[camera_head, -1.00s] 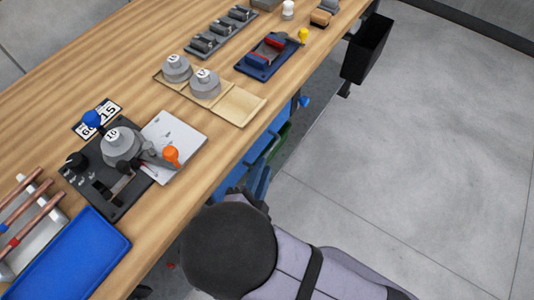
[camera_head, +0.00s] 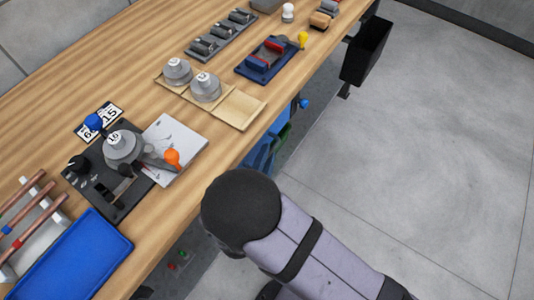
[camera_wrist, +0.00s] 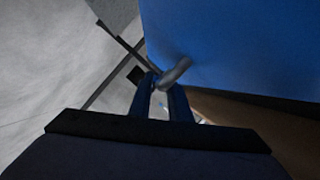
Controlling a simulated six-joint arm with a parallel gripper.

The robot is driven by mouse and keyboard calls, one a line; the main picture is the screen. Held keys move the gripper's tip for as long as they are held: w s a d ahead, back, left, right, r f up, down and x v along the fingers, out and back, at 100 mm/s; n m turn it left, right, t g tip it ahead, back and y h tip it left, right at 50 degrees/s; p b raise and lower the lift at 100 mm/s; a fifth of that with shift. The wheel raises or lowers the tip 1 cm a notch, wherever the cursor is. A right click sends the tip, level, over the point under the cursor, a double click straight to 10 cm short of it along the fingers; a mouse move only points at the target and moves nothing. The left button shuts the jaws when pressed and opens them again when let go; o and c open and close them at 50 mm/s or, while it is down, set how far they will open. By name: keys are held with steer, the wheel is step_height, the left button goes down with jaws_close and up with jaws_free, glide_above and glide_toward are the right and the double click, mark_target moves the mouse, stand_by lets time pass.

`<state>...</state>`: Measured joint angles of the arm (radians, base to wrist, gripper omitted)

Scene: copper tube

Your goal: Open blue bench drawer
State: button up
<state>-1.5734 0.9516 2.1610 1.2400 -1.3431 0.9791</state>
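A blue panel (camera_wrist: 245,45), which looks like the drawer front, fills the upper right of the wrist view. A grey curved handle (camera_wrist: 175,73) stands out from its lower left edge. My gripper (camera_wrist: 160,82) has its two dark blue fingers pointing up the picture, with a gap between them. The handle's end is at the fingertips; whether they press on it cannot be told. In the head view, blue drawer units (camera_head: 262,153) show under the bench edge, partly hidden by my arm. My gripper is hidden there.
The wooden bench (camera_head: 120,60) carries a blue tray (camera_head: 75,258), copper tubes (camera_head: 35,218), a clamp fixture and grey weights. A black bin (camera_head: 366,50) hangs at its far right end. Grey floor (camera_head: 430,130) beside the bench is clear.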

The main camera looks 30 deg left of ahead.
steer(key=shift+w, duration=0.25)
jaws_close()
steer(key=d+b, duration=0.1)
steer(key=d, duration=0.7)
steer(key=shift+d, duration=0.25)
jaws_free()
